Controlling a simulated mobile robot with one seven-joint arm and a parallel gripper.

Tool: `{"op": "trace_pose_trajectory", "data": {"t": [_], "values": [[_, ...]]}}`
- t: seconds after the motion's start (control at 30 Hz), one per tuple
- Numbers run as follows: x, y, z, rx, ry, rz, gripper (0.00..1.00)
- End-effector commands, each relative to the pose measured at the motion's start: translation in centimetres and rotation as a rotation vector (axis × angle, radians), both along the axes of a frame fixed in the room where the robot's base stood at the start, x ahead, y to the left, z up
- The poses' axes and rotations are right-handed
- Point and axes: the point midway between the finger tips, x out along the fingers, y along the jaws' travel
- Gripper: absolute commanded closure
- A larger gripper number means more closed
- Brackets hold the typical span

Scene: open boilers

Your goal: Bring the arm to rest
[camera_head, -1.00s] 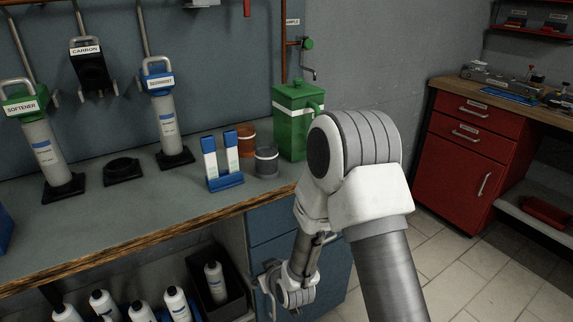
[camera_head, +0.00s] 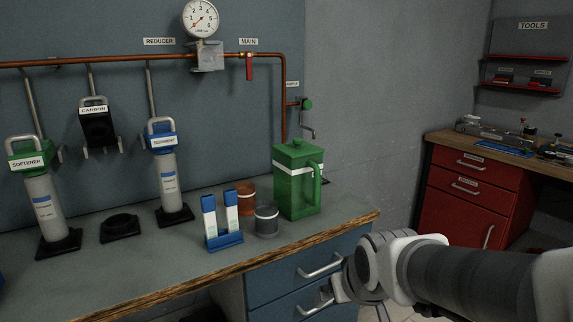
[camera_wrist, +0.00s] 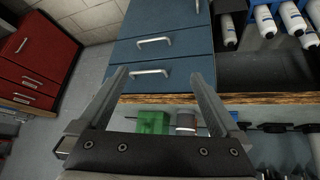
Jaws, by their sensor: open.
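My arm (camera_head: 450,275) reaches in from the lower right in the head view, low in front of the counter. My gripper shows in the wrist view (camera_wrist: 160,76); its two fingers are wide apart with nothing held between them. In that view, which is upside down, the blue drawers (camera_wrist: 150,28) with metal handles lie beyond the fingertips. In the head view the arm's end is by the drawer fronts and partly covers the lower handle. I cannot tell whether it touches them.
A green canister (camera_head: 300,200), a grey cup (camera_head: 266,221), a brown cup (camera_head: 247,193) and a blue strip holder (camera_head: 225,240) stand on the counter (camera_head: 130,275). Filter housings stand at the left. A red drawer cabinet (camera_head: 465,205) is at the right, with floor between.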

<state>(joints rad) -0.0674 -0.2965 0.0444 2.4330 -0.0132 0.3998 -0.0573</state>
Motion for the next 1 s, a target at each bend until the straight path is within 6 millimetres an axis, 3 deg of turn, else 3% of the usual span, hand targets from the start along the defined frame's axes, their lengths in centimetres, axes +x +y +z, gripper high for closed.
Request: {"op": "trace_pose_trajectory", "data": {"t": [0.13,0.5,1.0], "values": [[-4.4,-1.8,2.5,0.011,0.03,-0.062,0.0],[-13.6,-4.0,5.3,0.05,0.113,-0.173,0.0],[-13.3,-3.9,18.0,0.048,0.116,-0.167,0.0]]}}
